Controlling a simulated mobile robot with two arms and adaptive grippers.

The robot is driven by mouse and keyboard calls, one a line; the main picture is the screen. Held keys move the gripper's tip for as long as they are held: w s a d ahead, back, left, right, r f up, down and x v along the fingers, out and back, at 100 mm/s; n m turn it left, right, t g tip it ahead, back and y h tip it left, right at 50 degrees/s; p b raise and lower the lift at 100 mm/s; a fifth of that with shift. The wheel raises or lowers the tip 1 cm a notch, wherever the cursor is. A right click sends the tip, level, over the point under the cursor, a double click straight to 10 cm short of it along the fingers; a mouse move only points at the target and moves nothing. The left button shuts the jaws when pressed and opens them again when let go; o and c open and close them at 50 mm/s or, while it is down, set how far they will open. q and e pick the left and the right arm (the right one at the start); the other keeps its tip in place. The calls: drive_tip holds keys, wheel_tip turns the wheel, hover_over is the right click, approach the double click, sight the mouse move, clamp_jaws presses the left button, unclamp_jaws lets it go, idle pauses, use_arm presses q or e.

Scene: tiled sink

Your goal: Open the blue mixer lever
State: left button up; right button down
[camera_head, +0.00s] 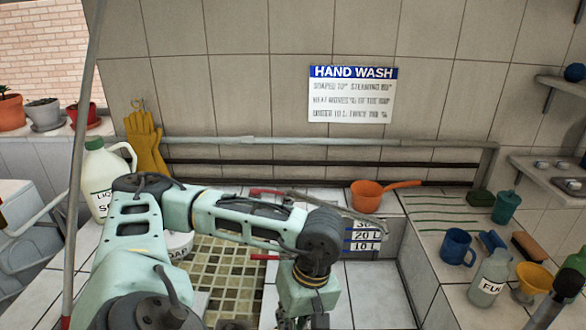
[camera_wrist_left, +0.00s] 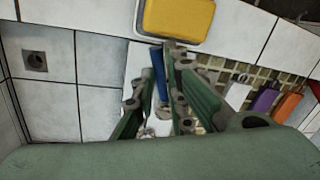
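In the left wrist view a narrow blue strip (camera_wrist_left: 160,75), which looks like the blue mixer lever, shows between the fingers of my left gripper (camera_wrist_left: 155,82). A pale surface shows beside it. The fingers stand apart, and I cannot tell whether one touches the strip. In the head view my left arm reaches across the sink, and its gripper (camera_head: 300,323) points down at the bottom edge, its tips cut off. The lever cannot be made out there. My right gripper is not in view.
An orange ladle (camera_head: 366,196) sits on the back ledge. A blue mug (camera_head: 457,247), a FUEL bottle (camera_head: 489,278) and a yellow funnel (camera_head: 533,279) stand at right. A white jug (camera_head: 103,180) stands at left. A yellow block (camera_wrist_left: 178,18) shows in the wrist view.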

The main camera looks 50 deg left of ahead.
use_arm(q)
drive_tip(key=o, duration=0.3)
drive_tip(key=shift+w, duration=0.1)
drive_tip(key=shift+o, duration=0.2)
wheel_tip(320, 180, up, 12)
drive_tip(key=w, duration=0.2)
drive_tip(key=shift+d+f, duration=0.15)
drive_tip(key=shift+d, duration=0.25)
drive_tip(key=shift+w, duration=0.1)
drive_tip(key=shift+d, duration=0.1)
